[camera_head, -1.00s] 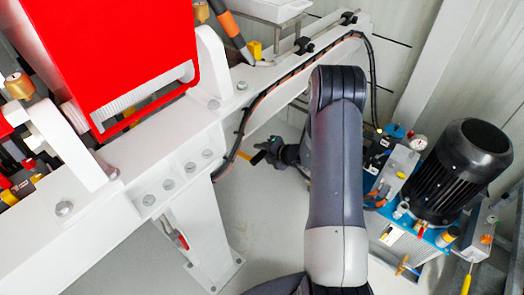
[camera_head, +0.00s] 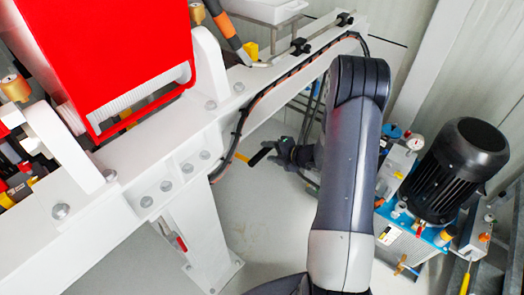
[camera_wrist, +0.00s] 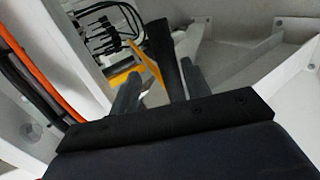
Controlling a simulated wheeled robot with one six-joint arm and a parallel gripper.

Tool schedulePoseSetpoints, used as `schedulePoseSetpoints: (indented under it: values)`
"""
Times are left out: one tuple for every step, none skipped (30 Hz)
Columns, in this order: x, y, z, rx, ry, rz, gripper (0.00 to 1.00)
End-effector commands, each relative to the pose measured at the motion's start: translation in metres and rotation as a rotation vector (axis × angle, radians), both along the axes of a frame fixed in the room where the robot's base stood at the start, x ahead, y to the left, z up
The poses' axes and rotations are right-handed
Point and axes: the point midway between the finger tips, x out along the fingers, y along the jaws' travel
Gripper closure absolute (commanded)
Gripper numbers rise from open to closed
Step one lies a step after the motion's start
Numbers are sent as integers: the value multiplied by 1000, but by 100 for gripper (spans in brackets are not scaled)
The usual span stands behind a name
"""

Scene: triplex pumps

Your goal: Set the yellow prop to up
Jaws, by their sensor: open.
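The yellow prop (camera_head: 242,156) shows as a small yellow piece beside the white beam's lower edge, with a black handle (camera_head: 261,154) pointing up and right from it. My gripper (camera_head: 277,150) is just right of the handle's end. In the wrist view, my gripper's two grey fingers (camera_wrist: 160,76) are spread apart. A black bar, which looks like the handle (camera_wrist: 166,45), lies in line with the space between them. Yellow parts (camera_wrist: 120,78) show behind the left finger. I cannot tell whether the fingers touch the handle.
The white beam (camera_head: 150,165) with a black cable crosses the left side. A red housing (camera_head: 115,50) stands above it. A black motor (camera_head: 455,170) and blue pump unit (camera_head: 405,235) are right of my arm. Grey floor (camera_head: 250,220) is clear below the beam.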

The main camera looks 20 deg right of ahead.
Motion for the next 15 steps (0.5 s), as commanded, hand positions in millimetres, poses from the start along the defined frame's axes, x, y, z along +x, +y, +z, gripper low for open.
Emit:
schedulePoseSetpoints:
  values:
    - [-7, -7, 6, 0, -1, -4, 55]
    - [-11, -10, 8, 0, -2, -4, 55]
    - [-16, -13, 11, 1, -2, -3, 55]
    - [-20, -15, 14, 0, -2, -4, 55]
    - [-22, -18, 16, 0, -2, -3, 55]
    - [-26, -20, 18, 0, -1, -2, 55]
    - [-28, -22, 20, 1, -2, -2, 55]
    - [-30, -23, 21, 1, -2, -2, 55]
    - [-32, -24, 22, 1, -2, -1, 55]
    - [-33, -25, 23, 1, -2, 0, 55]
    - [-34, -25, 23, 0, -2, 0, 55]
    - [-35, -25, 24, 2, -1, 1, 55]
    - [-35, -26, 24, 2, -1, 1, 55]
    - [-35, -26, 24, 2, -1, 1, 55]
    - [-35, -26, 24, 2, -1, 1, 55]
